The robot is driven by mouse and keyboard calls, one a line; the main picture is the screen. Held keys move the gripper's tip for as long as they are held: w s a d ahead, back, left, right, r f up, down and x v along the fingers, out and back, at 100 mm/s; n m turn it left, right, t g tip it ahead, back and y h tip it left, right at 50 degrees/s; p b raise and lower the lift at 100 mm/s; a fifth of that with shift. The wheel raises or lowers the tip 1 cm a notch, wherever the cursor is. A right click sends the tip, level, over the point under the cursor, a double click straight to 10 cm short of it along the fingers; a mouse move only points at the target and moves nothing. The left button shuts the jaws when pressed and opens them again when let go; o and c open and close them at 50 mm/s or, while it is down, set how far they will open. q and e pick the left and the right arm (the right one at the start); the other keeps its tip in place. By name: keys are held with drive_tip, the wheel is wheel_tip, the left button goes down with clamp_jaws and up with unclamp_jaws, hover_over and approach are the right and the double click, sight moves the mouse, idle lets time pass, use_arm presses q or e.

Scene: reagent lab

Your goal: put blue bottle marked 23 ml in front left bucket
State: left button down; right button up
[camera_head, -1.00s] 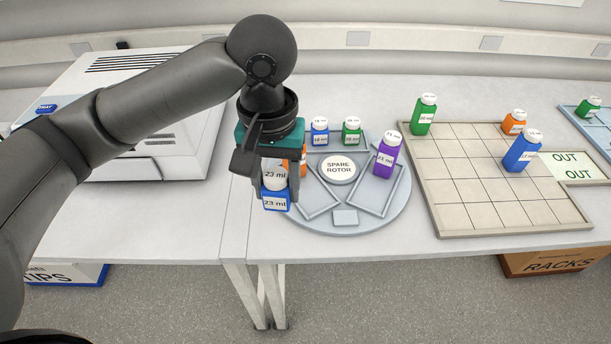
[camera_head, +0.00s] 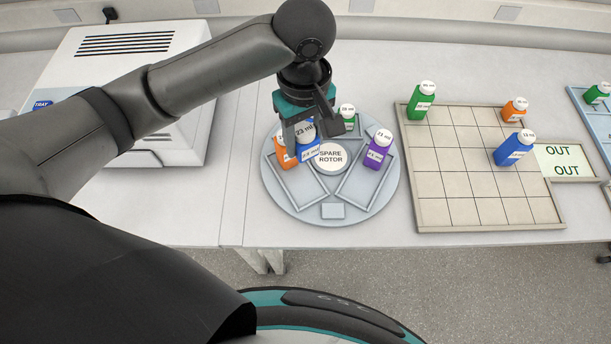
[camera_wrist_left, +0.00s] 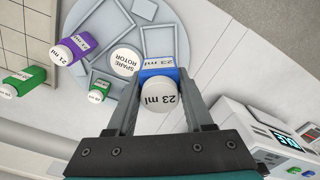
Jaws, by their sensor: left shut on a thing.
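The blue bottle marked 23 ml (camera_head: 309,153) has a white cap and is held upright in my left gripper (camera_head: 310,140), its fingers shut on the bottle's sides. It is over the left part of the round grey rotor, left of the SPARE ROTOR hub (camera_head: 331,156). The front left bucket (camera_head: 300,188) is a shallow rectangular tray, with bare floor showing in front of the bottle. In the left wrist view the bottle's cap (camera_wrist_left: 159,98) sits between the fingers, and the bucket (camera_wrist_left: 163,41) shows beyond it. I cannot tell the bottle's height over the rotor.
An orange bottle (camera_head: 283,155) stands close left of the held bottle. A purple bottle (camera_head: 378,149) is at the right, and a green one (camera_head: 347,112) behind. A gridded rack (camera_head: 470,222) with several bottles stands at the right, a white machine (camera_head: 150,75) at the left.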

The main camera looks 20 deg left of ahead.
sight(304, 151)
use_arm(q)
wheel_tip(304, 151, down, 11)
drive_tip(key=shift+r+b, duration=0.15)
drive_tip(key=shift+b, duration=0.6)
wheel_tip(304, 151, down, 5)
drive_tip(key=shift+r+b, duration=0.1)
drive_tip(key=shift+b, duration=0.35)
drive_tip(key=shift+f, duration=0.25)
drive_tip(key=shift+f, duration=0.1)
drive_tip(key=shift+c, duration=1.4)
unclamp_jaws()
wheel_tip(304, 151, up, 12)
drive_tip(key=shift+r+p, duration=0.15)
drive_tip(key=shift+p, duration=0.85)
